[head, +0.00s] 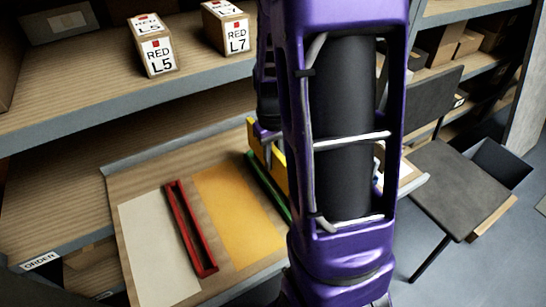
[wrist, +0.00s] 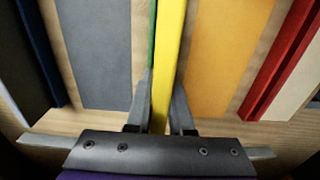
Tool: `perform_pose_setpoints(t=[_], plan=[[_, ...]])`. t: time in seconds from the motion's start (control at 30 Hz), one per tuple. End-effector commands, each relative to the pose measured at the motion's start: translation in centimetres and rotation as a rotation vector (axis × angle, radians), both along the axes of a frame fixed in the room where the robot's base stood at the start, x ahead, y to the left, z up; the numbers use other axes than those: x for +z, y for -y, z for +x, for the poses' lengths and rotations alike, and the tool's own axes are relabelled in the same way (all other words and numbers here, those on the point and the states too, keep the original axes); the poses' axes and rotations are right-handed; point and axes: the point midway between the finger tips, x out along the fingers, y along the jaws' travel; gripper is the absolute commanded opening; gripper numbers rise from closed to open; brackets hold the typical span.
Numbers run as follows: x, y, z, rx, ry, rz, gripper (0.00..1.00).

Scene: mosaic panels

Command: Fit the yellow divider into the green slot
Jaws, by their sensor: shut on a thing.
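The yellow divider (head: 280,171) is a thin upright strip in the head view, partly hidden behind my purple arm. It runs away from my gripper (wrist: 164,82) in the wrist view (wrist: 172,45), and both fingers are shut on it. The green slot (head: 267,187) is a long narrow holder, low beside the divider. In the wrist view a thin green strip of it (wrist: 152,40) shows along the divider's left side. The divider lines up closely with the slot, but I cannot tell whether its lower edge is inside. My arm hides the slot's far side.
A red slot (head: 190,228) lies between a cream panel (head: 158,245) and an orange panel (head: 237,215). A grey panel (wrist: 95,55) and a blue slot (wrist: 40,55) lie left in the wrist view. Shelves with boxes (head: 157,55) rise behind; a chair (head: 462,185) stands right.

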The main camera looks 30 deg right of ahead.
Motion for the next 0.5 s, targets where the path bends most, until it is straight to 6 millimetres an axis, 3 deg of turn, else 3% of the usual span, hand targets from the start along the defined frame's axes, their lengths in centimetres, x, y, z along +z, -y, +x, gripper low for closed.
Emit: perform_pose_setpoints(t=[0.5], plan=[[-1.3,0.0,0.0,0.001,0.000,0.000,0.00]])
